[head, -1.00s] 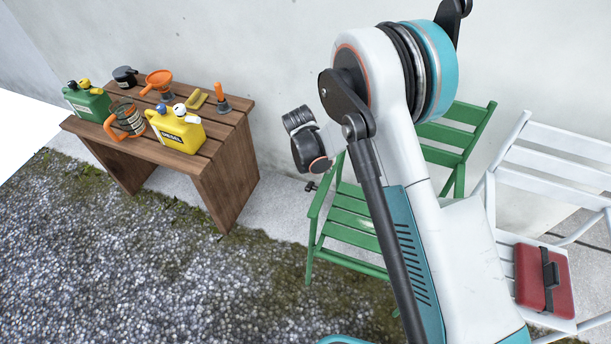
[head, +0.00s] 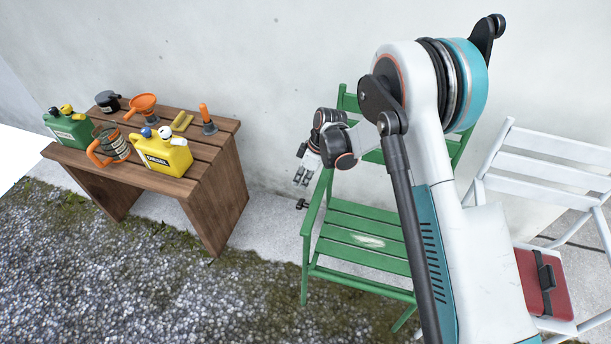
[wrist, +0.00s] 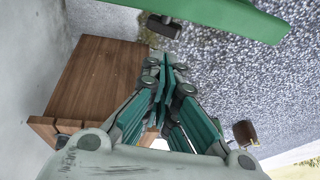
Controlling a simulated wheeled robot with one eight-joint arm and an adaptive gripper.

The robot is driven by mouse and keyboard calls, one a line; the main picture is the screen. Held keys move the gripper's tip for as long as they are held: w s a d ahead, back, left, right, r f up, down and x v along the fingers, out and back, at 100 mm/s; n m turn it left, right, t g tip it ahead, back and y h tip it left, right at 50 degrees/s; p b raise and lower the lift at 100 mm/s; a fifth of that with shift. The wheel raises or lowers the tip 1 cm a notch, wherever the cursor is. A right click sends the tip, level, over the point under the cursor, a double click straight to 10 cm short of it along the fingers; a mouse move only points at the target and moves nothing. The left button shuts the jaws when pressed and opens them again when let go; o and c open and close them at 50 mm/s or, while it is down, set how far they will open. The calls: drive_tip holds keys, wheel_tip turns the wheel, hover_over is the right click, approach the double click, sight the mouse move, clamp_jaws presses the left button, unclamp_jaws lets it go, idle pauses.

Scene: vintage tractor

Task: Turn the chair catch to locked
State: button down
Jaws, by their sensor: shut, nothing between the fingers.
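The green chair (head: 365,238) stands against the wall, partly hidden behind my arm. In the wrist view the dark catch (wrist: 163,27) is a short bar on a stem beside a green chair rail (wrist: 215,14). I cannot read its locked or unlocked position. My gripper (head: 299,181) is shut and empty, just above the catch in the head view. In the wrist view my gripper (wrist: 166,62) has its fingertips close to the catch, with a seeming small gap.
A wooden bench (head: 222,160) at left holds a green can (head: 68,131), a yellow diesel can (head: 163,155), funnels and small tools. A white chair (head: 540,183) with a red case (head: 533,283) stands at right. Gravel (head: 130,270) in front is clear.

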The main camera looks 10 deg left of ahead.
sight(296, 209)
drive_tip(key=x, duration=0.1)
drive_tip(key=b+x, duration=0.1)
drive_tip(key=x, duration=0.1)
drive_tip(key=b+x, duration=0.1)
drive_tip(key=x, duration=0.1)
drive_tip(key=shift+s+d+f, duration=0.1)
drive_tip(key=shift+s+d, duration=0.15)
drive_tip(key=shift+d, duration=0.05)
drive_tip(key=shift+s+f+b, duration=0.3)
drive_tip(key=shift+s+f, duration=0.05)
drive_tip(key=shift+f, duration=0.4)
drive_tip(key=shift+s+f, duration=0.1)
drive_tip(key=shift+s+f, duration=0.3)
drive_tip(key=shift+s, duration=0.25)
drive_tip(key=shift+s+f, duration=0.35)
drive_tip(key=shift+s, duration=0.2)
wheel_tip(296, 209, up, 5)
drive_tip(key=shift+w+a+r+p, duration=0.1)
drive_tip(key=shift+r+p, duration=0.05)
drive_tip(key=shift+p, duration=1.05)
wheel_tip(296, 209, up, 9)
drive_tip(key=s+d+p, duration=0.2)
drive_tip(key=d+p, duration=0.1)
drive_tip(key=shift+s, duration=0.2)
